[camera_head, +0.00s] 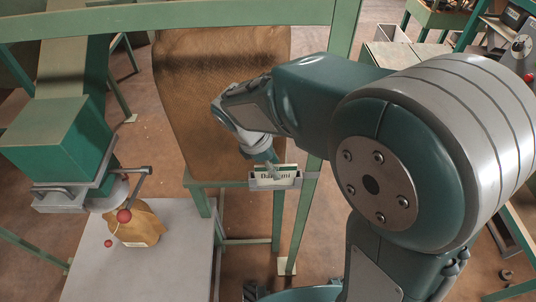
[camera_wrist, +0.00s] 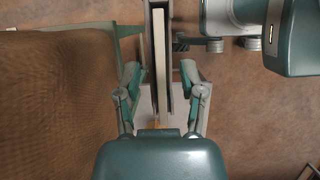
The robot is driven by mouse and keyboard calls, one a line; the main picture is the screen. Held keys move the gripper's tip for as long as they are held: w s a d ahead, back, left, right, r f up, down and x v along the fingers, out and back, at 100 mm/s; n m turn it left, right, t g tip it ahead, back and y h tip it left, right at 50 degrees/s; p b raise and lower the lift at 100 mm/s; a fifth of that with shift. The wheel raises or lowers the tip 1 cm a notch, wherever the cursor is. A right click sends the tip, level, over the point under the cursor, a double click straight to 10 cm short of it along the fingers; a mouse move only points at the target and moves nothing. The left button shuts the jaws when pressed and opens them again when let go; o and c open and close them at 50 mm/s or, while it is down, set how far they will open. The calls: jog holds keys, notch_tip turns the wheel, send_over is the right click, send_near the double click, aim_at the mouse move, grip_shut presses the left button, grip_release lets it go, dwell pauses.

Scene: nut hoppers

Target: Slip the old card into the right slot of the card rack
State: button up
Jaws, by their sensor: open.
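A small grey card rack (camera_head: 289,183) is fixed to the green frame in the middle of the head view. A pale card (camera_head: 266,173) with dark lettering stands upright in it, its lettering partly covered by my gripper. In the wrist view the rack (camera_wrist: 149,60) runs lengthwise up the middle, seen from above, and a cream card edge (camera_wrist: 160,60) shows between its dark walls. My gripper (camera_wrist: 160,72) is open, with one finger on each side of the rack and card and a gap to both. I cannot tell which slot the card is in.
A brown sack-like sheet (camera_head: 220,90) hangs behind the rack. A green hopper (camera_head: 62,135) with a red-knobbed lever stands left, above a paper bag (camera_head: 138,226) on a grey table (camera_head: 150,275). A green post (camera_head: 305,215) stands just right of the rack.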

jog(key=shift+d+f, duration=0.15)
jog(key=shift+f, duration=0.1)
grip_shut()
jog(key=shift+r, duration=3.8)
jog(key=s, duration=1)
jog(key=shift+a, duration=0.2)
